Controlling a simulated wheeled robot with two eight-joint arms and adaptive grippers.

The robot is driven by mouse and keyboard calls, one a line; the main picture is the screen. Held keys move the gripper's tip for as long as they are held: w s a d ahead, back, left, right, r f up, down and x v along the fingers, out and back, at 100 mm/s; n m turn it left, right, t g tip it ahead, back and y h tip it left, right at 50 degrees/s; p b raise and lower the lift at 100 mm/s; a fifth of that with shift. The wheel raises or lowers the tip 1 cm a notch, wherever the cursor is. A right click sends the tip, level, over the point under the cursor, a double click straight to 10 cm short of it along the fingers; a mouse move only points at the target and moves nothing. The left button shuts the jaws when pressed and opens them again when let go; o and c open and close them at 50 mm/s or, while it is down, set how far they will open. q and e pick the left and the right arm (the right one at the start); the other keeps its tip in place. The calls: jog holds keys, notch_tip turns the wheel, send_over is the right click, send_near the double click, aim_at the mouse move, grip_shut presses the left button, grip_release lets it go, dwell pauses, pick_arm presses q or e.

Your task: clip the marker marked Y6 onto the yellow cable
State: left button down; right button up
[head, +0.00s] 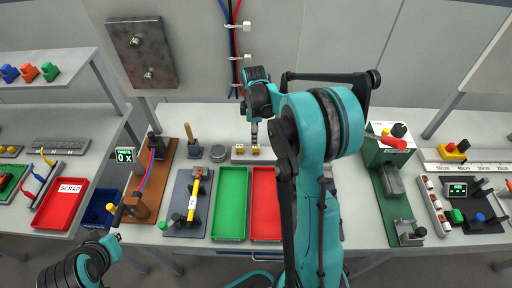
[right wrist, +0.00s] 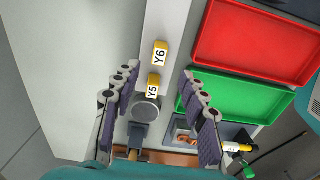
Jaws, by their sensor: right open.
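The Y6 marker (right wrist: 160,52), a small yellow clip with a white label, sits on a pale strip in the right wrist view. In the head view the yellow markers (head: 254,150) sit on a small block behind the trays. A yellow cable-like piece (head: 194,194) with a white label lies on a grey fixture. My left arm (head: 88,262) is low at the left; its fingers are unclear.
A green tray (head: 231,200) and a red tray (head: 266,205) lie in front of the markers. A green press (head: 392,170) stands to the right. A red scrap bin (head: 58,212) is at the left.

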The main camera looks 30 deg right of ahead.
aim_at(256, 150)
jog(key=f+b, duration=0.1)
jog(key=f, duration=0.4)
jog(key=f+b, duration=0.1)
jog(key=f, duration=0.2)
jog(key=shift+d+f+b, duration=0.15)
jog(key=shift+d+b, duration=0.1)
jog(key=shift+b, duration=0.05)
jog(key=c, duration=0.9)
